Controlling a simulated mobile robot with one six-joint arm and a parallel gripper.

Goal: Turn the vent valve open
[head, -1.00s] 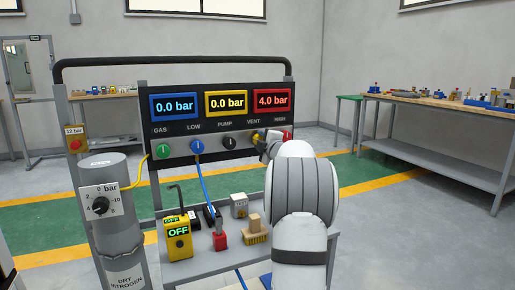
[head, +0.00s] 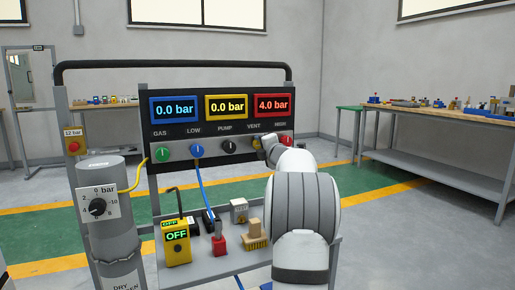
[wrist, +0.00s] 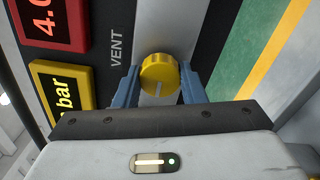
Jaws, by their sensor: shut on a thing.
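The yellow vent valve knob (wrist: 159,73) sits on the panel beside the word VENT in the wrist view. A pale mark line shows on its face. My gripper (wrist: 158,88) is shut on the knob, with one blue finger on each side of it. In the head view my gripper (head: 265,143) is at the panel below the VENT label, and it hides most of the knob. The panel (head: 220,126) has three displays: blue 0.0 bar, yellow 0.0 bar and red 4.0 bar.
Green (head: 163,153), blue (head: 197,151) and black (head: 229,147) knobs sit left of my gripper; a red one (head: 287,141) is close on its right. Below, a shelf holds a yellow device (head: 177,243) reading OFF, a red block and a brush. A gas cylinder (head: 105,190) stands left.

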